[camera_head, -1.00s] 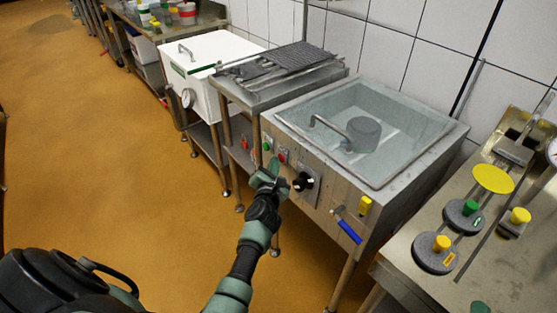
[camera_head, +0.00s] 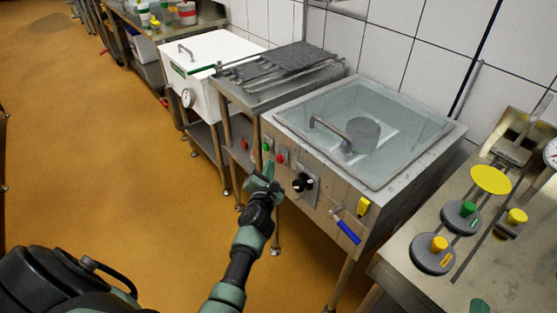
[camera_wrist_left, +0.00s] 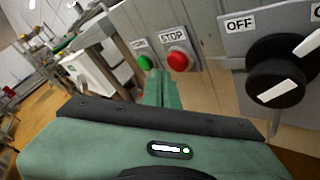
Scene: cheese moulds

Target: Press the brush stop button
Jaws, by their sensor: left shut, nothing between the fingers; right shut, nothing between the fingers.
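A red button (camera_wrist_left: 180,60) under a STOP label sits on the steel front panel in the left wrist view. A green button (camera_wrist_left: 145,62) is to its left, under a small label I cannot read clearly. In the head view the red button (camera_head: 281,157) is on the glass-lidded basin's front. My left gripper (camera_head: 264,172) is shut and empty, in front of the panel, below and left of the red button. In the left wrist view its fingers (camera_wrist_left: 160,88) point at the panel below the buttons; contact cannot be told. A green tip of my right gripper (camera_head: 480,306) shows at the bottom edge.
A black OFF knob (camera_wrist_left: 276,82) is right of the STOP button. The basin (camera_head: 440,130) also has a blue-handled valve (camera_head: 347,231) and a yellow tag (camera_head: 363,206). Another red button (camera_head: 244,144) is on the rack stand to the left. A steel table (camera_head: 420,285) stands at right.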

